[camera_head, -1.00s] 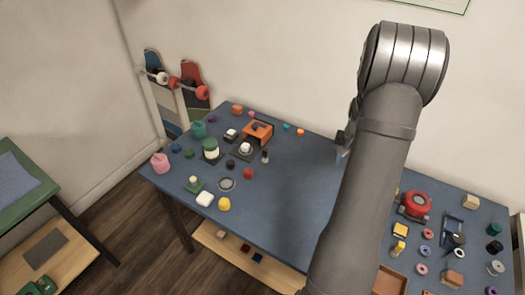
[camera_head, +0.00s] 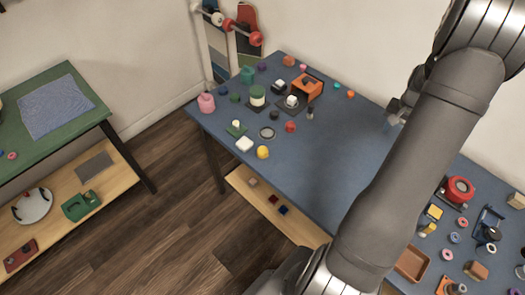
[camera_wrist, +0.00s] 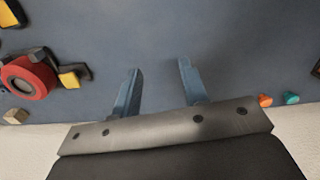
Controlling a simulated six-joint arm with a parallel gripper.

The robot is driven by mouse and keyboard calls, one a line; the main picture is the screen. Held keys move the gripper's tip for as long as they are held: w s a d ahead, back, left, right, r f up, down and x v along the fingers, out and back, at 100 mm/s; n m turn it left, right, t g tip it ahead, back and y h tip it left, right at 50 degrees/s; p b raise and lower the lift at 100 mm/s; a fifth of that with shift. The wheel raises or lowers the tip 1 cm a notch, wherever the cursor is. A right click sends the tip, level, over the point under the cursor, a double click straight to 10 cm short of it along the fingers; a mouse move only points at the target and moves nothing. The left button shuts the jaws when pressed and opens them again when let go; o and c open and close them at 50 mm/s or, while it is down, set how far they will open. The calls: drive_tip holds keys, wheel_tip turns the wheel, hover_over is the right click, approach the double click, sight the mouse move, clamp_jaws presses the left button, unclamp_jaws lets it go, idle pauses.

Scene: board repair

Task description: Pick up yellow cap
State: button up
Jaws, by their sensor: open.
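A round yellow piece (camera_head: 262,152), which looks like the yellow cap, sits near the front edge of the blue table (camera_head: 335,150), beside a white block. My gripper (camera_head: 393,120) is over the back part of the table, far to the right of the yellow piece. In the wrist view my gripper (camera_wrist: 159,68) is open, with two blue fingers apart and only bare blue tabletop between them. The yellow round piece is not in the wrist view. A yellow block (camera_head: 434,211) lies on the right part of the table; a yellow part (camera_wrist: 69,79) shows in the wrist view.
Around the yellow piece are a white block (camera_head: 244,144), a grey ring (camera_head: 267,133) and a red piece (camera_head: 290,127). A red round fixture (camera_head: 459,189) and a brown tray (camera_head: 412,263) are at right. The table's middle is clear. A green table (camera_head: 82,118) stands at left.

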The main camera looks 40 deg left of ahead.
idle(0.3)
drive_tip(key=o, duration=0.4)
drive_tip(key=shift+a, duration=0.1)
wheel_tip(320, 180, up, 8)
drive_tip(key=f+n, duration=0.1)
drive_tip(key=n, duration=1.2)
hover_over(263, 149)
drive_tip(key=f, duration=1.1)
drive_tip(key=shift+s+d, duration=0.15)
drive_tip(key=shift+d, duration=0.1)
drive_tip(key=shift+a+f, duration=0.15)
drive_tip(key=shift+f, duration=1.2)
drive_tip(key=shift+a+f, duration=0.1)
drive_tip(key=shift+f, duration=1.25)
